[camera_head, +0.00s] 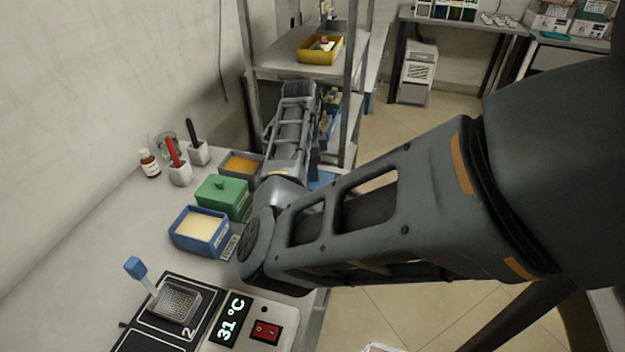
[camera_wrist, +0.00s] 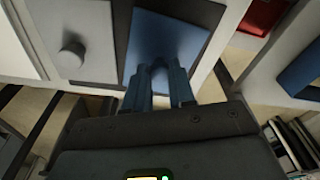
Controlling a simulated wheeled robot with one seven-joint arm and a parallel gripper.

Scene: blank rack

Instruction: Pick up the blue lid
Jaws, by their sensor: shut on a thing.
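The lid's knob is hidden between the fingers. In the head view my arm hides the gripper. An open blue box (camera_head: 200,228) with pale yellow contents stands on the bench.
A grey lid with a round knob (camera_wrist: 72,52) lies left of the blue lid. A green lidded box (camera_head: 222,196) and an open grey box (camera_head: 241,165) stand beyond the blue box. A heater unit (camera_head: 235,320) is at the front. A shelf rack (camera_head: 285,65) rises behind.

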